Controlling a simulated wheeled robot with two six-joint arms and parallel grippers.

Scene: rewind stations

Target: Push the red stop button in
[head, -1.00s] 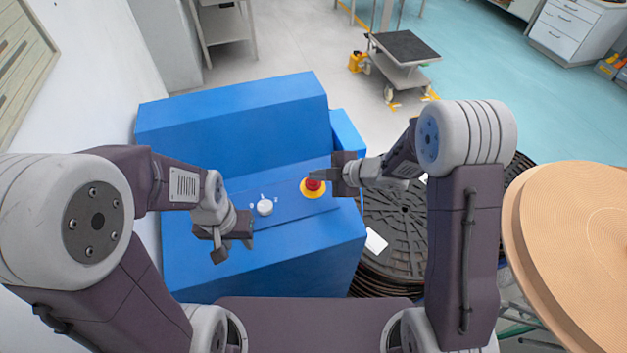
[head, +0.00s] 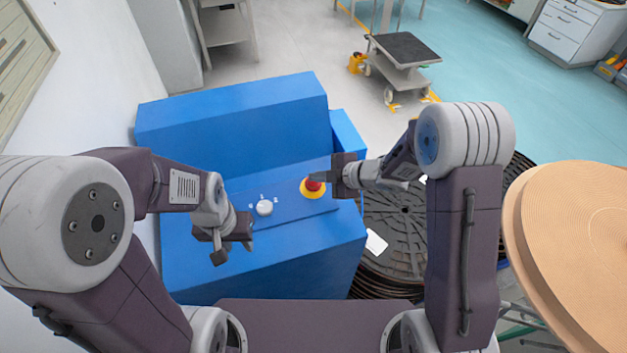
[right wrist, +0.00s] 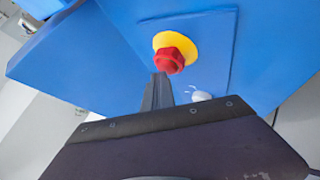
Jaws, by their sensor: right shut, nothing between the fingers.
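The red stop button (head: 313,184) sits on a yellow round base (head: 307,192) on the sloped panel of the blue machine (head: 230,120). It also shows in the right wrist view (right wrist: 169,60). My right gripper (head: 318,176) is shut and empty, its fingertips right at the button. In the right wrist view the tips (right wrist: 160,78) overlap the button's lower edge; I cannot tell whether they touch it. My left gripper (head: 232,247) hangs over the panel's left end, its jaws apart and empty.
A white knob (head: 264,207) is on the same panel, left of the button. A stack of dark reels (head: 400,235) and large tan rolls (head: 575,230) stand to the right. A cart (head: 400,60) stands on the floor behind.

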